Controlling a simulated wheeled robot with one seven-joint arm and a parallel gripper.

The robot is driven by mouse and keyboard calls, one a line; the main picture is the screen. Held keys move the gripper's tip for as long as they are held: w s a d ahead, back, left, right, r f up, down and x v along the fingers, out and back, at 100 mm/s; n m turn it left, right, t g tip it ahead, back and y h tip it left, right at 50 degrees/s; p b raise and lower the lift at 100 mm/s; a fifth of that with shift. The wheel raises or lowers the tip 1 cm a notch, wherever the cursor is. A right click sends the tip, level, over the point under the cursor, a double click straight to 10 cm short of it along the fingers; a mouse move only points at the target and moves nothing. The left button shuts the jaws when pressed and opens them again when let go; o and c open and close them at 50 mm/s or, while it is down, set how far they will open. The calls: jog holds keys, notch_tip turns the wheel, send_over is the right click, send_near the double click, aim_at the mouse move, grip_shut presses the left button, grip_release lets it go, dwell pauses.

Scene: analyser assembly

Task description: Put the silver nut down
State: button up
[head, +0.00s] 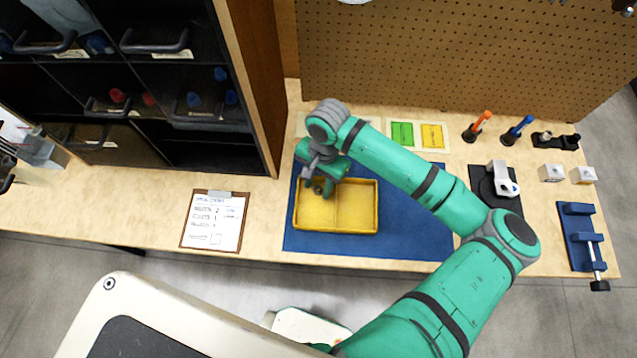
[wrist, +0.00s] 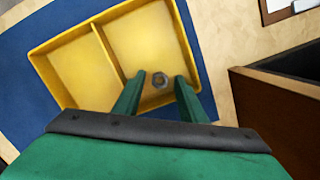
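The silver nut (wrist: 160,80) shows in the wrist view as a small grey ring between and just beyond my fingertips. It appears to lie on the floor of one compartment of the yellow tray (wrist: 98,28), with a gap to each finger. My gripper (wrist: 159,82) is open, its two green fingers apart. In the head view my gripper (head: 319,187) points down into the left compartment of the yellow tray (head: 336,232). The nut cannot be made out clearly there.
The tray sits on a blue mat (head: 415,238). A clipboard (head: 215,220) lies left of it, and a dark shelf unit (head: 272,100) stands at the left. Orange (head: 479,124) and blue (head: 521,127) tools and a blue vise-like fixture (head: 577,235) are at the right.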

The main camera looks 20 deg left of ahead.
jog(key=shift+r, duration=0.15)
notch_tip(320, 180, up, 12)
jog(key=w, duration=0.1)
jog(key=shift+w+d, duration=0.2)
jog(key=shift+w, duration=0.15)
dwell(0.5)
